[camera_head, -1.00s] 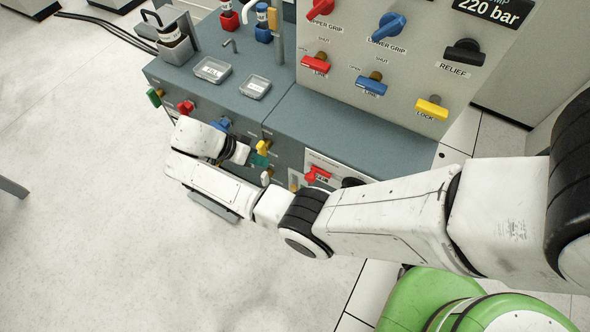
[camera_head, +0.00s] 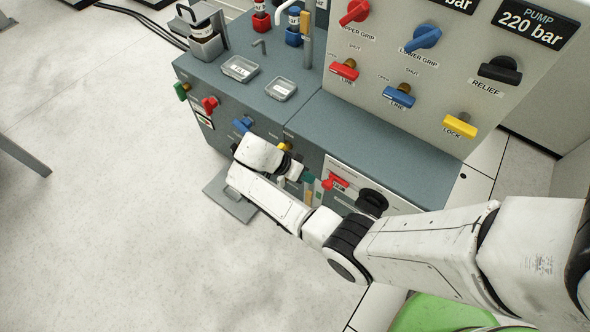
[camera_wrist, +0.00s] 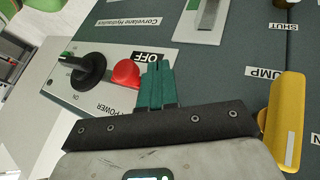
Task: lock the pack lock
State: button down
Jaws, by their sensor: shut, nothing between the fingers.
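A yellow handle labelled LOCK (camera_head: 460,125) is on the upright grey panel, upper right in the head view, well away from my gripper. Another yellow handle (camera_head: 285,147) is on the cabinet's lower front, partly behind my wrist; a yellow handle also stands close beside the gripper in the wrist view (camera_wrist: 284,120). I cannot tell which one is the pack lock. My gripper (camera_head: 308,178) is at the cabinet front, left of the red handle (camera_head: 335,181). Its teal fingers (camera_wrist: 157,84) are together and empty in the wrist view, beside a red knob (camera_wrist: 126,74).
A black knob (camera_wrist: 88,71) sits on the plate marked OFF and POWER. Red, blue and black handles, such as RELIEF (camera_head: 500,70), are on the upright panel. Two small trays (camera_head: 240,69) lie on the cabinet top. Open floor (camera_head: 100,220) is at left.

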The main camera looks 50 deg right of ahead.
aim_at(328, 188)
jog(key=shift+s+d+r, duration=0.15)
jog(key=shift+s+r, duration=0.05)
jog(key=shift+s, duration=0.8)
jog(key=shift+s, duration=0.1)
jog(key=s+p, duration=0.3)
jog(key=shift+s+r, duration=0.15)
jog(key=shift+s, duration=0.35)
